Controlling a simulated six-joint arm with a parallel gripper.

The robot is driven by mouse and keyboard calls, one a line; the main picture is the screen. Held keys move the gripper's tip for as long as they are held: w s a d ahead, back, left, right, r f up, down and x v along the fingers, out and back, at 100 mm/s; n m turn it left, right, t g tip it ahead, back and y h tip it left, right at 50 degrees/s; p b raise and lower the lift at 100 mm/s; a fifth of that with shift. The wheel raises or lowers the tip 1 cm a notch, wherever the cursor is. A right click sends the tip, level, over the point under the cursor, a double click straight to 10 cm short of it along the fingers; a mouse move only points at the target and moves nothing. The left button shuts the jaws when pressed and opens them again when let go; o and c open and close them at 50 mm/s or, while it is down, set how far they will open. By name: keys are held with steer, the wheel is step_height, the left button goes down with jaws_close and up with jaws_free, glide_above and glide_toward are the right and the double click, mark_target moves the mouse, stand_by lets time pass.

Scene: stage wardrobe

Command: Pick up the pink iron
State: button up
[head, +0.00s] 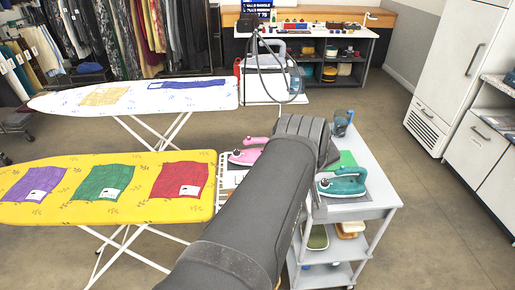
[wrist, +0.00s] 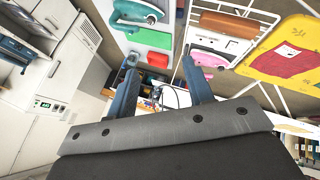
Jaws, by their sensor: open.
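In the head view my forearm and wrist hide the fingertips and the middle of the cart.
A teal iron (head: 343,184) stands on the right side of the grey cart (head: 375,196). A yellow ironing board (head: 130,211) with cloth patches lies left, a white one (head: 60,105) behind it. A white cabinet (head: 462,70) stands right. Floor between cart and cabinet is clear.

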steer(key=w+d+r+n, duration=0.4)
steer(key=w+r, duration=0.1)
steer(key=w, duration=0.2)
steer(key=n+y, duration=0.4)
steer(key=n, duration=0.7)
glide_above(263, 139)
steer(key=s, duration=0.8)
step_height(263, 139, down, 14)
steer(key=x, duration=1.5)
steer(key=shift+s+d+f, duration=0.1)
steer(key=shift+s+d, duration=0.05)
steer(key=shift+s, duration=0.1)
steer(key=shift+w+f, duration=0.4)
steer(key=shift+f, duration=0.15)
